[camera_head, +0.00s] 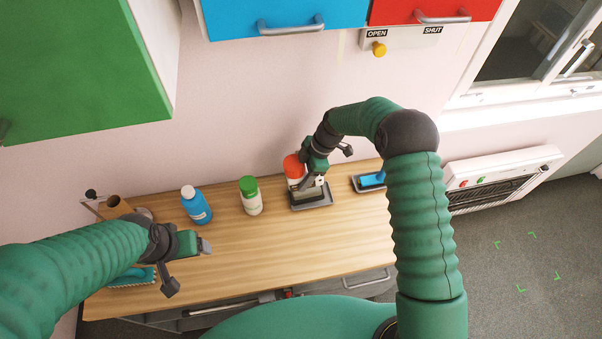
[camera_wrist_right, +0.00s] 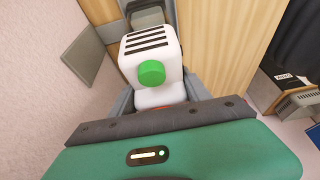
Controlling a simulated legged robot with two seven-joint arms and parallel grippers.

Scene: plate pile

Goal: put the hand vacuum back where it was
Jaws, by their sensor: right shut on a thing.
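The hand vacuum has a white body, a red end (camera_head: 293,167) and a grey nozzle (camera_head: 309,193). It is at the back right of the counter, nozzle down over a grey tray (camera_head: 325,203). I cannot tell whether it touches the tray. My right gripper (camera_head: 316,178) is shut on it. In the right wrist view the white vacuum body (camera_wrist_right: 146,47), with dark vents and a green button, sits between my grey fingers. My left gripper (camera_head: 203,245) hangs over the left part of the counter; its jaw opening is unclear.
On the wooden counter (camera_head: 280,250) stand a blue bottle (camera_head: 196,206) and a white bottle with a green cap (camera_head: 251,196). A tray with a blue object (camera_head: 371,179) lies to the right. A brush (camera_head: 130,279) is partly under my left arm. The front middle is clear.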

